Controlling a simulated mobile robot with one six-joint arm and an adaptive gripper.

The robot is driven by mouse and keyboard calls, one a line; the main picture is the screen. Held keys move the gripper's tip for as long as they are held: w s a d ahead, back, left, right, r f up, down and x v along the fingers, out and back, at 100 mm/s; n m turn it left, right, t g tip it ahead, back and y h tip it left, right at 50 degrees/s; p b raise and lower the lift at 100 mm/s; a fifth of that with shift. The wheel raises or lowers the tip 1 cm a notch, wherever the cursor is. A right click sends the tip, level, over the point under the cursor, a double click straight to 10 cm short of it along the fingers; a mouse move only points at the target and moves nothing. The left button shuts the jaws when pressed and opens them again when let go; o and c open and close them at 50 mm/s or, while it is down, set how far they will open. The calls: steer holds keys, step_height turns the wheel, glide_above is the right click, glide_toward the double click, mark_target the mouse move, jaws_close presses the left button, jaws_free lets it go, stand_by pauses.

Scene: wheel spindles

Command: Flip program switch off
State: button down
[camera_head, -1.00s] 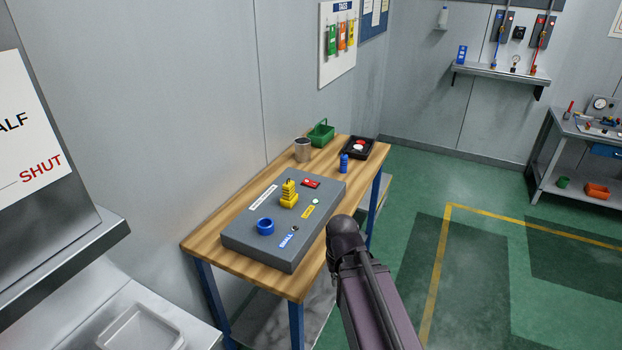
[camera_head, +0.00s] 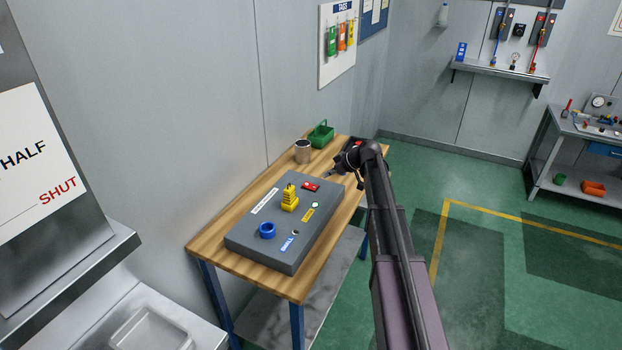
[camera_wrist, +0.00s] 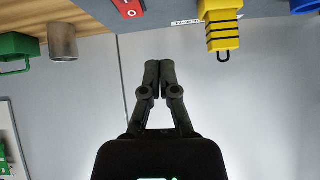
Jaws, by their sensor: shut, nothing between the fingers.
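A grey panel box (camera_head: 262,246) lies on the wooden table. On its far right part is a small red plate with a light part (camera_head: 310,186), which may be the program switch; its lettering is too small to read. The same red plate shows at the top of the wrist view (camera_wrist: 128,8).
A yellow stepped piece (camera_head: 289,200) and a blue ring (camera_head: 267,230) stand on the panel. Behind it are a metal cup (camera_head: 303,151) and a green basket (camera_head: 321,134). A black tray (camera_head: 355,141) is partly hidden by my arm. The wall runs along the table's left.

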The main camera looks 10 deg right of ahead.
steer(key=w, duration=0.1)
steer(key=w+d+r, duration=0.1)
steer(key=w, duration=0.1)
steer(key=shift+d+r+n+t, duration=0.3)
steer(key=shift+n+t, duration=0.1)
steer(key=shift+f, duration=0.1)
steer(key=b, duration=0.7)
glide_above(304, 184)
steer(key=s+d, duration=0.2)
steer(key=f, duration=0.6)
steer(key=shift+w+d+f, duration=0.1)
steer(key=shift+w+f, duration=0.15)
steer(key=shift+f, duration=0.05)
steer(key=shift+f+b, duration=1.45)
steer(key=shift+f, duration=0.25)
